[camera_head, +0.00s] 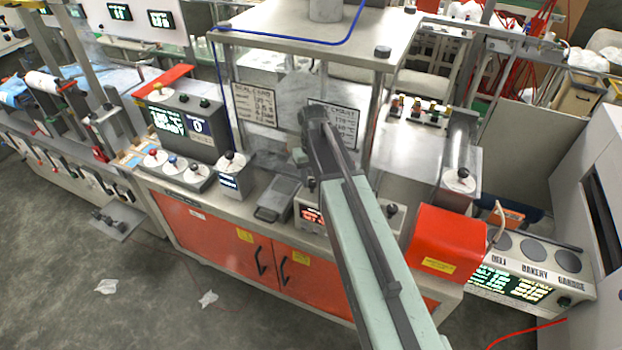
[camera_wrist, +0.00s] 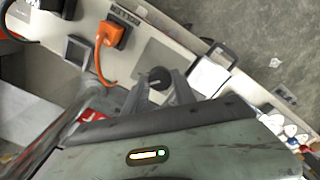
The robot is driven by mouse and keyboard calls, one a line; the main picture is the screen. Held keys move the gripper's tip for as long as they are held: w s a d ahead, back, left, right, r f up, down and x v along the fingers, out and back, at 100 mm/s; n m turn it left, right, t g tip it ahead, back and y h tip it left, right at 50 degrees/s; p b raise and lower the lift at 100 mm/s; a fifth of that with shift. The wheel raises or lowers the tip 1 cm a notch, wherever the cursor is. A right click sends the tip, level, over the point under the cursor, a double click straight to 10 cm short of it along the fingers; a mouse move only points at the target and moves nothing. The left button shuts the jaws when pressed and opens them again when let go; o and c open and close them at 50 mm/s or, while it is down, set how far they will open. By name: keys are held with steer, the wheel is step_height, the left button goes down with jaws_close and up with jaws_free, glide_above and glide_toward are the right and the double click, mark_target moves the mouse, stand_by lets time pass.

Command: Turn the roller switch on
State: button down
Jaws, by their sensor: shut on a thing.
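In the wrist view my gripper (camera_wrist: 163,86) reaches up from the bottom, with its two fingers closed around a dark round knob (camera_wrist: 160,74). The knob stands at a grey plate (camera_wrist: 160,60) on a pale panel. An upside-down label (camera_wrist: 125,16), which seems to read ROLLER, sits on this panel beside an orange plug (camera_wrist: 113,33). I cannot tell for sure that the held knob is the roller switch, nor which way it is set. In the head view my arm crosses the middle of the machine, and the fingertips are not clearly visible.
An orange cable (camera_wrist: 105,68) loops close to my fingers. In the head view there are a control box with lit readouts (camera_head: 180,122), a red-lit box (camera_head: 310,214), a red cover (camera_head: 447,243) and orange cabinet doors (camera_head: 225,245). The grey floor in front is mostly clear.

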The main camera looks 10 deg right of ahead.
mark_target(312, 181)
steer(key=shift+w, duration=0.15)
steer(key=c, duration=1)
jaws_free()
step_height(312, 181, up, 8)
steer(key=p, duration=0.8)
steer(key=shift+f, duration=0.1)
